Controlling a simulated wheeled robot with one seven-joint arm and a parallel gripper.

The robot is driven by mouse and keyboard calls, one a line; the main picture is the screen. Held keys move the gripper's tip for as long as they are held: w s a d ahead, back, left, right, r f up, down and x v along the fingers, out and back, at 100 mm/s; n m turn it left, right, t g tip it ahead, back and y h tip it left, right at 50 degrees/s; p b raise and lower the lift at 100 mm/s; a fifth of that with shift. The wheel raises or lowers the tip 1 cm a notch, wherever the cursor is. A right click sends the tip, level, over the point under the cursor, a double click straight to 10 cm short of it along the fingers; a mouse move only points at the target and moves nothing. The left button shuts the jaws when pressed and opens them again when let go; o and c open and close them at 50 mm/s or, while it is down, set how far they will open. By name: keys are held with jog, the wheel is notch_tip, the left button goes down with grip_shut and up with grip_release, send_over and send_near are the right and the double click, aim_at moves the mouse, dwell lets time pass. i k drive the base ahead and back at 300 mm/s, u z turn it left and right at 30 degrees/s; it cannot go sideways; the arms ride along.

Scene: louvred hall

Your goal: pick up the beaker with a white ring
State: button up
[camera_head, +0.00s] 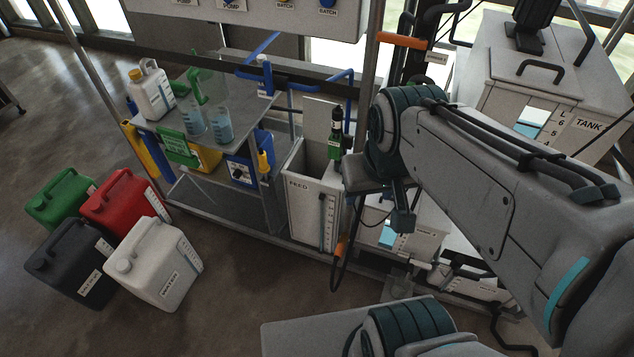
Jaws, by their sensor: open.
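Two clear beakers with blue markings stand side by side on the grey shelf top (168,122), the left beaker (192,122) and the right beaker (222,126). A white ring is not clearly visible on either, so I cannot tell which one carries it. My gripper (382,203) is at the end of my arm, right of the shelf and well apart from the beakers. It is open, and I see nothing held in it.
A white jug (152,92) stands left of the beakers. Blue pipes (262,50) run behind. Several canisters, including a red one (118,203), stand on the floor at left.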

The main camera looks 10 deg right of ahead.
aim_at(193, 118)
jog(key=u, duration=0.65)
jog(key=i, duration=0.7)
jog(key=u, duration=0.7)
jog(key=i, duration=0.55)
jog(key=z, duration=0.05)
